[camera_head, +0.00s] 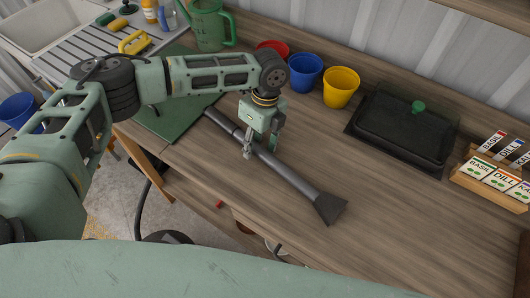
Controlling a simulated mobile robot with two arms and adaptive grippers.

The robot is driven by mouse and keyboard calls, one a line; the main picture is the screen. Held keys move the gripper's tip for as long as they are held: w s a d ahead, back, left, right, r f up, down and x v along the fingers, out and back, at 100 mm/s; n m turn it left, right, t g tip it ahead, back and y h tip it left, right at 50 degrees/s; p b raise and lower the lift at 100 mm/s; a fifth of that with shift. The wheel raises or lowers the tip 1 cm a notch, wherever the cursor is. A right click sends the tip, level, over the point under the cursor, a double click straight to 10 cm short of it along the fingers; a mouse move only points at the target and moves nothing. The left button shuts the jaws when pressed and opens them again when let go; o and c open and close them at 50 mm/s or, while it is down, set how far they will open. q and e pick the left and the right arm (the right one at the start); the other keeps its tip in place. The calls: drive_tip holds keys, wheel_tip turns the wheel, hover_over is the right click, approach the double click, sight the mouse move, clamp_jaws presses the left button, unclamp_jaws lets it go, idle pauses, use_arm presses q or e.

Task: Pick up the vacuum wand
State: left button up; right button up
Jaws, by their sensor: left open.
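The vacuum wand (289,178) is a dark grey tube with a flared black nozzle. It lies diagonally on the wooden workbench, its nozzle toward the lower right and its other end toward the upper left. My left gripper (249,152) points down over the wand's middle and hides part of the tube. Its fingers are open at the wand; I cannot tell whether they touch it. My right gripper is not in view.
The wooden bench (400,230) is clear right of the wand. Behind are red (272,48), blue (305,72) and yellow (340,86) pots, a green watering can (209,25) and a black lidded tray (402,130). A seed packet rack (490,182) stands right. A green mat (180,122) lies left.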

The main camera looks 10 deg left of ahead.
sight(256, 146)
use_arm(q)
clamp_jaws()
idle(0.4)
drive_tip(key=shift+r, duration=0.2)
drive_tip(key=shift+w+r, duration=0.1)
drive_tip(key=shift+r, duration=0.1)
drive_tip(key=r, duration=0.1)
drive_tip(key=r+b, duration=0.1)
drive_tip(key=r, duration=0.1)
drive_tip(key=shift+s+a+r, duration=0.1)
drive_tip(key=shift+s+r, duration=0.2)
drive_tip(key=shift+s, duration=0.1)
drive_tip(key=s+a+r+b, duration=0.2)
drive_tip(key=s+r, duration=0.4)
drive_tip(key=s, duration=0.4)
drive_tip(key=shift+s+a+r, duration=0.35)
